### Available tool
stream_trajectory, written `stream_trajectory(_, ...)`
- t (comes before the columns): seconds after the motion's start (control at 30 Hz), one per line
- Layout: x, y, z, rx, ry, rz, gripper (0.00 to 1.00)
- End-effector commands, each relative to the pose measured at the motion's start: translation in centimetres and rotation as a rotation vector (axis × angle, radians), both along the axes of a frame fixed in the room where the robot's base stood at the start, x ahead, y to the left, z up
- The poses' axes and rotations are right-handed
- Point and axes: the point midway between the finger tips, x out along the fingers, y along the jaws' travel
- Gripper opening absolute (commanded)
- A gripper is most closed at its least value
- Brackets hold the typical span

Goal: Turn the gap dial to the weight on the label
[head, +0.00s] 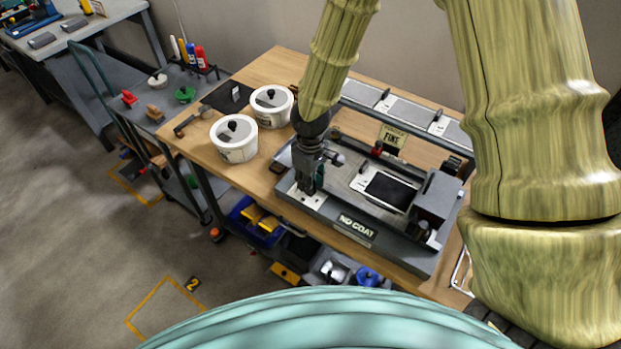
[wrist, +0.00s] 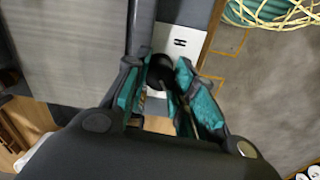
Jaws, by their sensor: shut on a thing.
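The grey roll machine (head: 345,220) sits on the wooden bench top, with a "NO COAT" plate (head: 356,227) on its front. A label card reading "FINE" (head: 393,136) stands behind it. My gripper (head: 312,188) points down at the machine's left front corner, over a white plate (head: 302,199). In the wrist view my gripper (wrist: 162,82) is shut on a dark round knob, the gap dial (wrist: 159,66), between its teal-padded fingers. The white plate (wrist: 181,41) with small black marks lies beside the dial. The dial's pointer and setting cannot be made out.
Two white lidded tubs (head: 234,138) (head: 271,105) stand left of the machine. A black screen or pad (head: 390,191) lies on the machine's right part, beside a grey box (head: 437,197). A cart (head: 165,110) with small items stands at left. The floor at lower left is clear.

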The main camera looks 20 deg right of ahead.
Motion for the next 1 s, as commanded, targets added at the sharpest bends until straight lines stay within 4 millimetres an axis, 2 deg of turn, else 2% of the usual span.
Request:
stream_trajectory(0.6, 0.04, -0.05, 0.26, -0.001, 0.001, 0.558, 0.02)
stream_trajectory(1.0, 0.06, -0.04, 0.16, 0.000, -0.001, 0.817, 0.02)
